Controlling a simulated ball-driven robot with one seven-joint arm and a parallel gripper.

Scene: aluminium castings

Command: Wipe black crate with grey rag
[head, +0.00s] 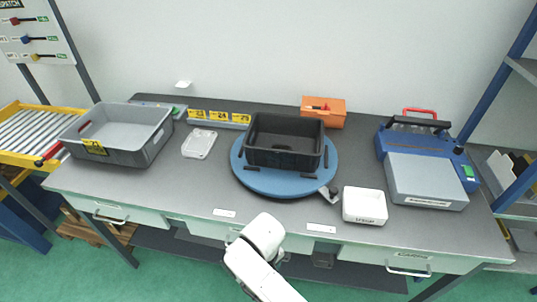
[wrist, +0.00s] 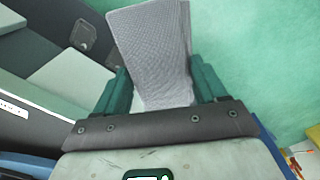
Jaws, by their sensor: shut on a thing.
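The black crate (head: 285,140) stands upright on a round blue turntable (head: 250,180) near the middle of the bench. In the wrist view my gripper (wrist: 162,82) has its green fingers shut on the grey rag (wrist: 155,40), which sticks out beyond them. Behind the rag are green floor and the bench's drawer fronts. My gripper and the rag are apart from the crate. In the head view my white arm shows at the bottom, in front of the bench edge, and the gripper and rag cannot be made out.
The bench front has some clear room.

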